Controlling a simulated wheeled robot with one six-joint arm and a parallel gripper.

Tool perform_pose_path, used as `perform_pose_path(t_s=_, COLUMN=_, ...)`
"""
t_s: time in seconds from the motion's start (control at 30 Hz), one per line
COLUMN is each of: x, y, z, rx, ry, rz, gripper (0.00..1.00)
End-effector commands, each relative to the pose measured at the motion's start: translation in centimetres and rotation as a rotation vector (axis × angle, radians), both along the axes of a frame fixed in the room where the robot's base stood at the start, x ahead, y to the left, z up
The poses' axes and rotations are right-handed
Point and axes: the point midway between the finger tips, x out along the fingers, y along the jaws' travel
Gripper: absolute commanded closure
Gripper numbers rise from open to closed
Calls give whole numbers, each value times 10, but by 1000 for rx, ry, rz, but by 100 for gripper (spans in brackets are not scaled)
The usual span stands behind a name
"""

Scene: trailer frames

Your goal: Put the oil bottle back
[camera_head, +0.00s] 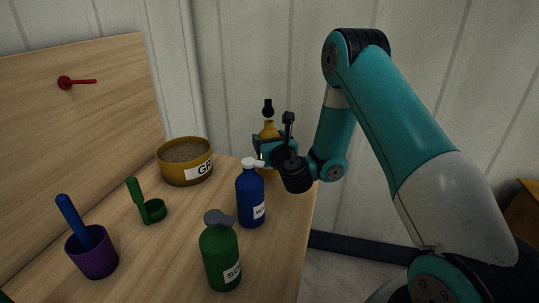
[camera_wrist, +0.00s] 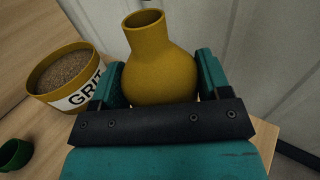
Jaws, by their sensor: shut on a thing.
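The yellow bottle (camera_head: 269,130), which I take to be the oil bottle, is upright at the far right corner of the wooden table. In the wrist view the bottle (camera_wrist: 160,78) has a round body and a narrow neck with a dark mouth. My gripper (camera_head: 272,149) is shut on its body, with one teal finger on each side in the wrist view (camera_wrist: 161,80). The bottle's lower part is mostly hidden, so I cannot tell if it touches the table. A small black piece shows just above it in the head view.
A blue bottle (camera_head: 250,200) stands close in front of my gripper, and a green bottle (camera_head: 221,257) nearer. A grit bowl (camera_head: 186,172) is left of the yellow bottle. A green holder (camera_head: 153,211) and purple cup (camera_head: 92,262) stand left. A red peg (camera_head: 66,83) is on the back panel.

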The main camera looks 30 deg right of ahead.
Motion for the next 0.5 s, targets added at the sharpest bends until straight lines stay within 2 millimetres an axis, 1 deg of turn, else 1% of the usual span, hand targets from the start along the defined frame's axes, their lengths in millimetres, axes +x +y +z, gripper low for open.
perform_pose_path(t_s=0.03, x=0, y=0, z=-15, rx=-1, ry=-1, rz=0, gripper=64)
perform_pose_path(t_s=0.13, x=0, y=0, z=-27, rx=-1, ry=-1, rz=0, gripper=64)
perform_pose_path(t_s=0.2, x=0, y=0, z=-30, rx=0, ry=-1, rz=0, gripper=64)
perform_pose_path(t_s=0.33, x=0, y=0, z=-27, rx=0, ry=-1, rz=0, gripper=64)
perform_pose_path(t_s=0.5, x=0, y=0, z=-28, rx=0, ry=-1, rz=0, gripper=64)
